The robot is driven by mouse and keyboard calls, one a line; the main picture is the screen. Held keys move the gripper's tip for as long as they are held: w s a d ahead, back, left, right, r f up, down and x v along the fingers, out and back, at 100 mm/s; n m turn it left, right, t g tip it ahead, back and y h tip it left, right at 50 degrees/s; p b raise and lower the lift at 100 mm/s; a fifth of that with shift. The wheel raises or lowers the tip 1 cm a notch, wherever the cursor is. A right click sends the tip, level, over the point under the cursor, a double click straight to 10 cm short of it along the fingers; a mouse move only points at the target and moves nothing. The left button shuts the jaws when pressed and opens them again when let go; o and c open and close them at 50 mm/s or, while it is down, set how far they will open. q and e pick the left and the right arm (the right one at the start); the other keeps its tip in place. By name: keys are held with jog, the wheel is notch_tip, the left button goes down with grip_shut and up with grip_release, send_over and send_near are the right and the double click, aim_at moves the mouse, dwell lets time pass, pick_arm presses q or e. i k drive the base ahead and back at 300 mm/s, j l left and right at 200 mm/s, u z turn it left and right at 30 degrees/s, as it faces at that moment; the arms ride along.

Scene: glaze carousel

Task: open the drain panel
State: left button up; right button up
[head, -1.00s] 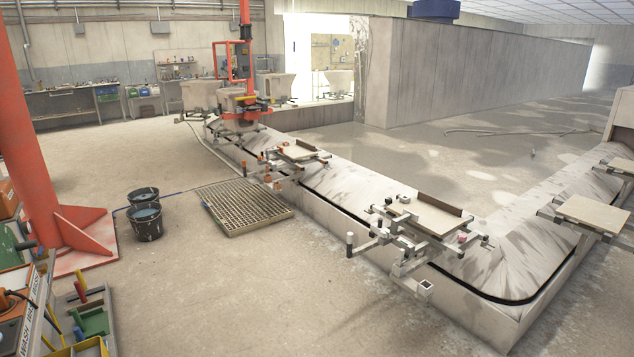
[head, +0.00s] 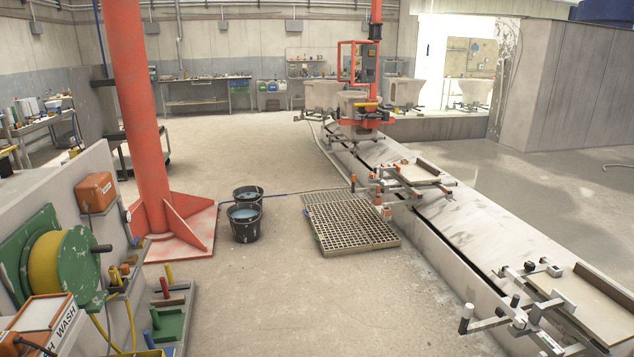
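A slatted rectangular floor grate (head: 350,224) lies on the concrete in the middle of the head view, beside the carousel's low wall. It is the only drain-like thing I see; I cannot tell whether it is the drain panel. It looks flat, with a small blue and green mark at its left edge. Neither of my grippers is in view.
Two dark buckets of water (head: 244,222) stand left of the grate. A green-yellow hose reel (head: 58,262) is at near left. The carousel (head: 480,235) runs along the right. The floor (head: 290,300) before the grate is clear.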

aim_at(332, 229)
jog(key=i+u, duration=0.2)
jog(key=i, duration=0.9)
jog(key=i+l+u, duration=0.2)
jog(key=i, duration=0.85)
jog(key=i+j, duration=0.1)
jog(key=i, duration=0.35)
jog(key=i+j+z, duration=0.15)
jog(key=i, duration=0.75)
jog(key=i+j+z, duration=0.1)
jog(key=i, duration=0.35)
jog(key=i+j, duration=0.3)
jog(key=i, duration=0.15)
jog(key=l+z, duration=0.05)
